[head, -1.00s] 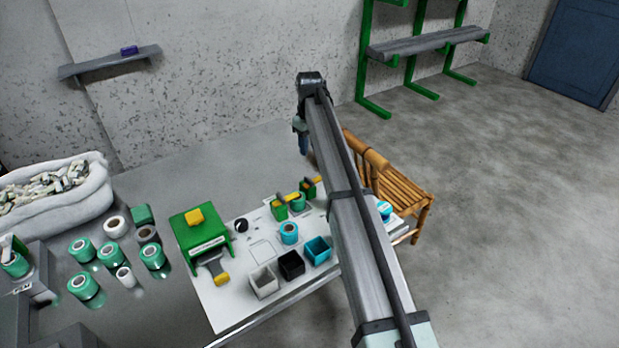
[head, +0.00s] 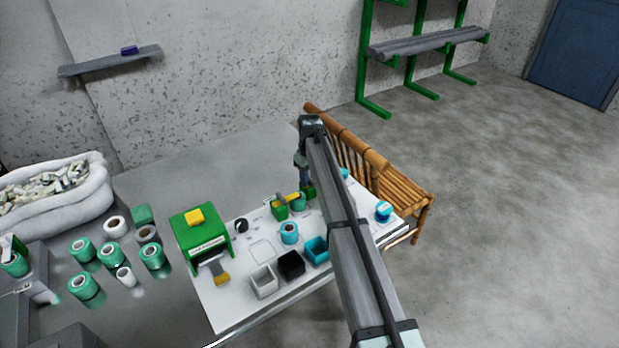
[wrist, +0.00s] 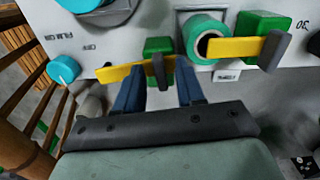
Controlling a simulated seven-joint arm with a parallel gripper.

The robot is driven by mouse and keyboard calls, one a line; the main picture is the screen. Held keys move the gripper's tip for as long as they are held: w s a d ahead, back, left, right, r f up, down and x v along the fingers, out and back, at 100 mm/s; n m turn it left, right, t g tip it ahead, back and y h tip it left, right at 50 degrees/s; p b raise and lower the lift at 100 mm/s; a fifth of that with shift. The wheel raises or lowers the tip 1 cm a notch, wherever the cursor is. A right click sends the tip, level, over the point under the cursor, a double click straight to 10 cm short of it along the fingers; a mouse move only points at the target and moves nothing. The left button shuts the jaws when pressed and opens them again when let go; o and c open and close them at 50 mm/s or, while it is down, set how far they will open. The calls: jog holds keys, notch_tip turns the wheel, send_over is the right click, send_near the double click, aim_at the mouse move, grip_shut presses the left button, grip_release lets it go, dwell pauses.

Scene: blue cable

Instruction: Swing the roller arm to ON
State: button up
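Two yellow arms on green blocks show in the wrist view. The nearer yellow arm (wrist: 116,72) carries a dark upright piece (wrist: 159,70) and sits by a green block (wrist: 158,46). The other yellow arm (wrist: 235,47) crosses in front of a teal roll (wrist: 204,27), beside a second green block (wrist: 262,24). My gripper (wrist: 161,75) has its blue fingers apart, one on each side of the dark piece; whether they touch it I cannot tell. In the head view my gripper (head: 305,180) is low over the table's far side, partly hiding the nearer block.
A cyan knob (wrist: 63,69) lies left of the fingers. On the white table (head: 232,310) stand a green machine (head: 200,236), a white bin (head: 263,282), a black bin (head: 291,265) and a cyan bin (head: 316,250). A wooden bench (head: 400,190) stands close behind the table.

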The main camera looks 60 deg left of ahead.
jog(key=shift+f, duration=0.15)
grip_shut()
dwell(0.4)
